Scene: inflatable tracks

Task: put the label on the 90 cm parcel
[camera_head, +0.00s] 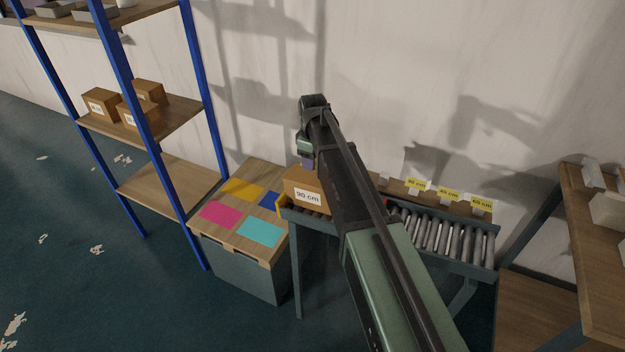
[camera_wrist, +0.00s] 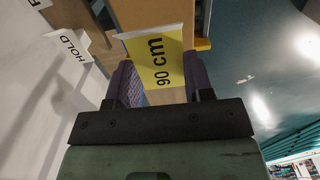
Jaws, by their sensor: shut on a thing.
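The parcel (camera_head: 301,184) is a brown box with a white "90 cm" tag on its front, at the left end of the roller conveyor. In the wrist view, a brown surface, probably this parcel (camera_wrist: 150,12), is just beyond the label. My gripper (camera_wrist: 160,85) is shut on a yellow label (camera_wrist: 160,55) reading "90 cm", which stands out between its purple fingers. In the head view, my gripper (camera_head: 308,163) is beside and above the parcel's far side, and my arm hides most of it and the label. I cannot tell whether the label touches the parcel.
Several yellow labels (camera_head: 448,196) stand on a ledge behind the rollers (camera_head: 440,235). A white "HOLD" card (camera_wrist: 74,46) shows in the wrist view. A cabinet with coloured squares (camera_head: 260,232) is left of the conveyor; a blue-posted shelf (camera_head: 170,185) holds small boxes. Another shelf is right.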

